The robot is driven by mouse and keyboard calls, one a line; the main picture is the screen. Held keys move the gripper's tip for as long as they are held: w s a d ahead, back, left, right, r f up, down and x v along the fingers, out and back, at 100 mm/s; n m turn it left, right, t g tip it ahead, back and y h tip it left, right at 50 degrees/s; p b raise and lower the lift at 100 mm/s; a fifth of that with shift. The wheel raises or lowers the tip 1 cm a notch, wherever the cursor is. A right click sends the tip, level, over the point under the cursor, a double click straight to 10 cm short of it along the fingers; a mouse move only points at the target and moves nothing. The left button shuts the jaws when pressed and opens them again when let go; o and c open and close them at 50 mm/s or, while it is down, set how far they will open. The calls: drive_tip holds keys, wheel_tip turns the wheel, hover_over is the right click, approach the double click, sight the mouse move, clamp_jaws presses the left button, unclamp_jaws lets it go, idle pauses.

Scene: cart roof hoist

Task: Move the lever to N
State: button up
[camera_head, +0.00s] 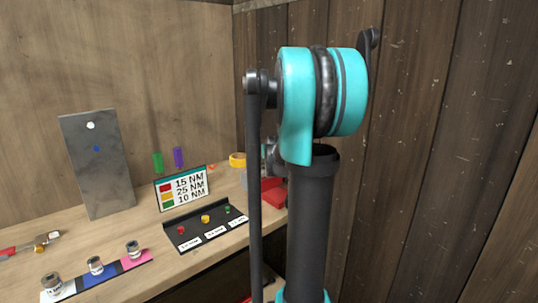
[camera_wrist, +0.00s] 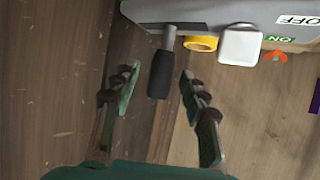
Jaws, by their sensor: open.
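In the wrist view a lever with a black grip and a grey metal stem (camera_wrist: 161,72) sticks out from the edge of a grey box (camera_wrist: 200,12). My gripper (camera_wrist: 160,82) is open, with one finger on each side of the black grip in the picture. Gaps show on both sides, and neither finger appears to touch it. How deep the grip sits between the fingers is hard to tell. No N mark shows. In the head view my arm hides the lever and most of the gripper.
In the head view the wooden bench (camera_head: 215,255) holds a torque sign (camera_head: 182,190), a black tray (camera_head: 190,240), a grey plate (camera_head: 97,160) and small jars.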

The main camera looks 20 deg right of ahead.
drive_tip(key=v, duration=1.1)
drive_tip(key=shift+s, duration=0.2)
drive_tip(key=shift+a, duration=0.1)
